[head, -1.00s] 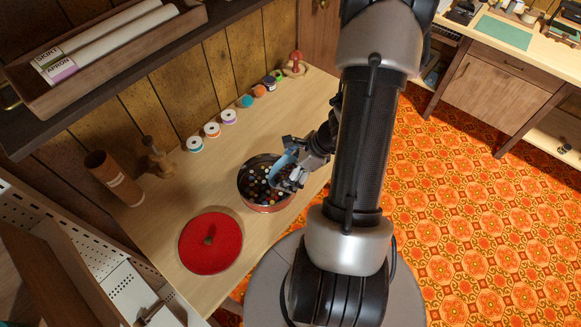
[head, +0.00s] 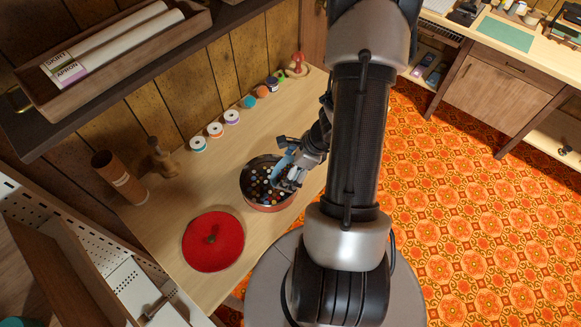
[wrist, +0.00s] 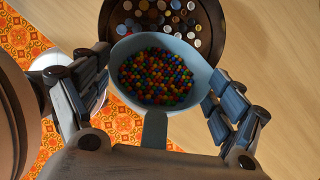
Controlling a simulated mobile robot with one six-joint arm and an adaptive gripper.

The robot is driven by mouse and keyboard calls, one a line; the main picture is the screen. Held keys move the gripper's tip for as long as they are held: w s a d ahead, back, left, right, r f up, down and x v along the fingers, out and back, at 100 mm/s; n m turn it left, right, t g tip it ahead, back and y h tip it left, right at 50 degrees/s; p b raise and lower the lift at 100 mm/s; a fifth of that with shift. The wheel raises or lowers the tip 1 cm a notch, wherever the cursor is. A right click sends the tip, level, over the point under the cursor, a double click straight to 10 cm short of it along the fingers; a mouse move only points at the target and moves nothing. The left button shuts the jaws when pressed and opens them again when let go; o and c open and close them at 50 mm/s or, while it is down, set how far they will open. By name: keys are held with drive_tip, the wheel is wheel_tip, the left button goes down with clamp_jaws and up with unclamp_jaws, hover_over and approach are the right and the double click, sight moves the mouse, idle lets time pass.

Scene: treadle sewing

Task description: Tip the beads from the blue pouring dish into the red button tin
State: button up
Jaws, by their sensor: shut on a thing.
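The blue pouring dish (wrist: 203,72) is full of small multicoloured beads (wrist: 157,76) in the wrist view. My gripper (wrist: 165,108) has its fingers on either side of the dish and is shut on it. The dish looks about level, and the beads are inside it. In the head view the dish (head: 282,165) is partly hidden by my gripper (head: 297,172). The red button tin (head: 267,207) stands open on the table with several buttons inside. The dish is above the tin's right side. In the wrist view the tin (wrist: 104,22) shows just beyond the dish.
Several thread spools (head: 215,130) stand in a row along the wall. A brown tube (head: 120,178) and a wooden stand (head: 160,157) are at the back left. Bare tabletop (head: 185,185) lies between them.

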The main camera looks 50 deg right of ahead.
drive_tip(key=shift+w+a+r+g+h+p, duration=0.4)
drive_tip(key=shift+g+p, duration=0.35)
drive_tip(key=shift+p, duration=1.45)
drive_tip(key=shift+w+a+r+g+h+p, duration=0.15)
drive_tip(key=shift+w+r+g+h+p, duration=0.4)
drive_tip(key=shift+p, duration=1.65)
drive_tip(key=shift+w+a+f+g+h+p, duration=0.15)
drive_tip(key=shift+g+h+p, duration=0.5)
drive_tip(key=shift+p, duration=2.95)
